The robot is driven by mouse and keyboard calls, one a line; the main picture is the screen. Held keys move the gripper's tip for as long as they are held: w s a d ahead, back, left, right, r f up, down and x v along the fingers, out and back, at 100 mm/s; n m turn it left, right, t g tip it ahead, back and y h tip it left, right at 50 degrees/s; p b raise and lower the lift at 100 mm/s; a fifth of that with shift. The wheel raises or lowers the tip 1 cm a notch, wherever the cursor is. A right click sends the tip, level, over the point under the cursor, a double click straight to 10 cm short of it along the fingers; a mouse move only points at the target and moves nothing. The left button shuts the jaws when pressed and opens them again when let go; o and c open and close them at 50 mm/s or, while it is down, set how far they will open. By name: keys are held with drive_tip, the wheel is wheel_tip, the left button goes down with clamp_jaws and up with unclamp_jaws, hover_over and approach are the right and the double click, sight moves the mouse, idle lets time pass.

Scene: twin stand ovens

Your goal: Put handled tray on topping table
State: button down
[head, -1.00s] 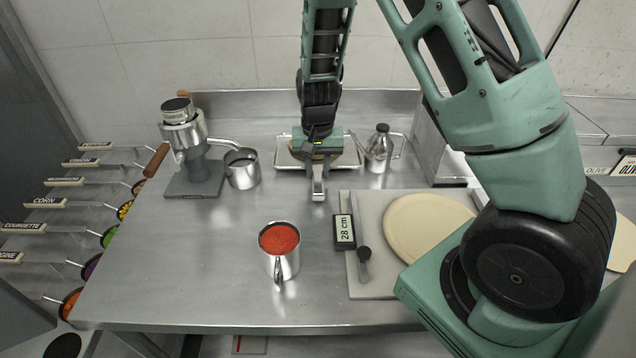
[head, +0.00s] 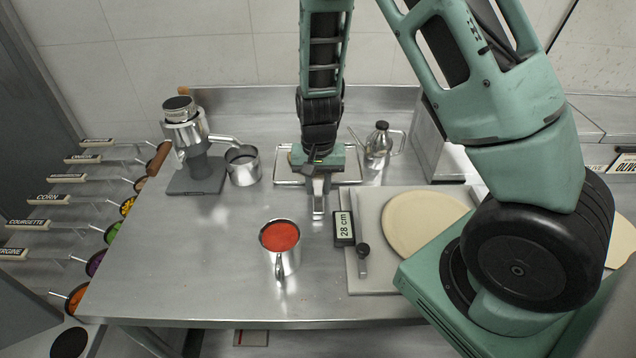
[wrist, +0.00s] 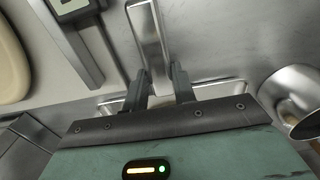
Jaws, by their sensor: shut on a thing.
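The handled tray (head: 283,178) is a shallow metal tray at the back middle of the steel table. Its flat handle (head: 318,207) points toward the front. My gripper (head: 320,180) is above the tray's front edge and shut on the handle. In the wrist view, the fingers (wrist: 160,80) close on both sides of the handle (wrist: 150,35). The tray's rim (wrist: 217,88) shows behind them. My gripper body hides most of the tray. I cannot tell whether the tray touches the table. The steel tabletop (head: 185,260) carries several other items.
A red-filled cup (head: 279,240) stands front of centre. Left are a grinder-like device (head: 190,150) and a steel pitcher (head: 242,167); right are an oil can (head: 380,145) and a board with dough (head: 425,222). Topping bins (head: 75,298) line the left edge. The left front tabletop is clear.

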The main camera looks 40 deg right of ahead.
drive_tip(key=c, duration=1.1)
unclamp_jaws()
drive_tip(key=shift+c, duration=0.2)
wheel_tip(320, 180, up, 12)
drive_tip(key=s+a+r+n+y, duration=0.1)
drive_tip(key=s+a+r+n, duration=0.3)
drive_tip(key=s+a+n, duration=0.55)
drive_tip(key=s+a+r+n, duration=0.2)
drive_tip(key=s+a+n, duration=0.3)
drive_tip(key=s+a, duration=0.3)
drive_tip(key=s, duration=0.4)
drive_tip(key=shift+s+a+r+p, duration=0.15)
drive_tip(key=shift+a+r+p, duration=0.15)
drive_tip(key=shift+a+r, duration=0.1)
